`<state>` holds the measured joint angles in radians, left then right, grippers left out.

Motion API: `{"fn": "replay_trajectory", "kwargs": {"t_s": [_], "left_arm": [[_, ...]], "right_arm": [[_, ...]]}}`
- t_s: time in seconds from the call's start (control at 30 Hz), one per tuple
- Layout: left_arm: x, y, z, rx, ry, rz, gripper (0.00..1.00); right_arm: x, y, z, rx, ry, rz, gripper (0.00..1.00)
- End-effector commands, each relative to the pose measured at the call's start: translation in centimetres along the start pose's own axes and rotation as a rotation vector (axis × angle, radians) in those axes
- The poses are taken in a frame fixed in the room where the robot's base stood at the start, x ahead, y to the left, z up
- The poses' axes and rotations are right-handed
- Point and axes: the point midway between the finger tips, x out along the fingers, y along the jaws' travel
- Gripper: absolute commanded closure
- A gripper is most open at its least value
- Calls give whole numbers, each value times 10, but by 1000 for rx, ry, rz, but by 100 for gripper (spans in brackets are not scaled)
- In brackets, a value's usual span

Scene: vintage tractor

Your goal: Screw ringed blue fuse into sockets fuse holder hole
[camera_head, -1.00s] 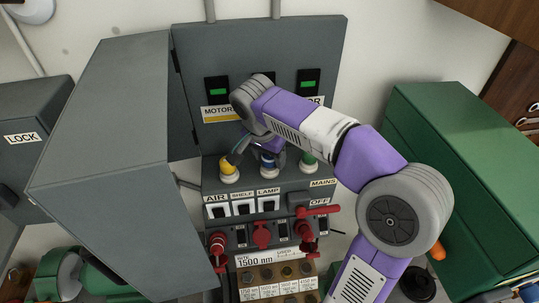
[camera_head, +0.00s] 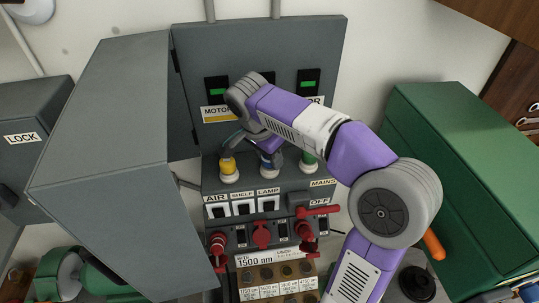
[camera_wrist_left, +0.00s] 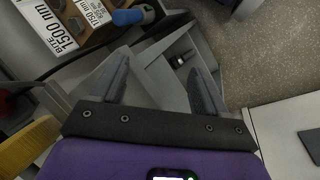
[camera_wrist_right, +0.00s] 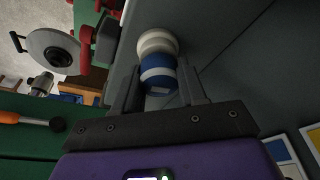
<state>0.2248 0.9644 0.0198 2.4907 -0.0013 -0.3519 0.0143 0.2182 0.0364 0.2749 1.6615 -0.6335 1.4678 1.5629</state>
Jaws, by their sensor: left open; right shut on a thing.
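The blue fuse (camera_head: 268,160) with a white ring is in the middle position of a row on the grey panel, between a yellow fuse (camera_head: 229,166) and a green fuse (camera_head: 308,160). My right gripper (camera_head: 256,143) is shut on it from above. In the right wrist view the blue fuse (camera_wrist_right: 157,76) sits between the fingers, in line with and against a cream round socket (camera_wrist_right: 157,42). How deep it sits cannot be told. The hole is hidden. My left gripper (camera_wrist_left: 160,72) is open and empty, seen only in the left wrist view.
The grey cabinet door (camera_head: 105,120) stands open at left. A green cabinet (camera_head: 465,170) is at right.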

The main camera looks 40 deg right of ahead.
Motion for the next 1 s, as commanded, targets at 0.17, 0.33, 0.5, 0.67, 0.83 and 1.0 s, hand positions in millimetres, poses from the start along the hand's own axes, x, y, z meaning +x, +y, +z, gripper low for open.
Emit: {"fn": "replay_trajectory", "kwargs": {"t_s": [0.17, 0.33, 0.5, 0.67, 0.83, 1.0], "left_arm": [[0, 0, 0, 0, 0, 0, 26], [0, 0, 0, 0, 0, 0, 26], [0, 0, 0, 0, 0, 0, 26], [0, 0, 0, 0, 0, 0, 26], [0, 0, 0, 0, 0, 0, 26], [0, 0, 0, 0, 0, 0, 26]], "right_arm": [[0, -1, 1, 231, -1, 64, 76], [0, -1, 0, 465, -1, 130, 76], [0, 0, 0, 644, -1, 178, 76], [0, 0, 0, 680, -1, 187, 76], [0, 0, 0, 678, -1, 187, 54], [0, 0, 0, 677, -1, 187, 46]]}}
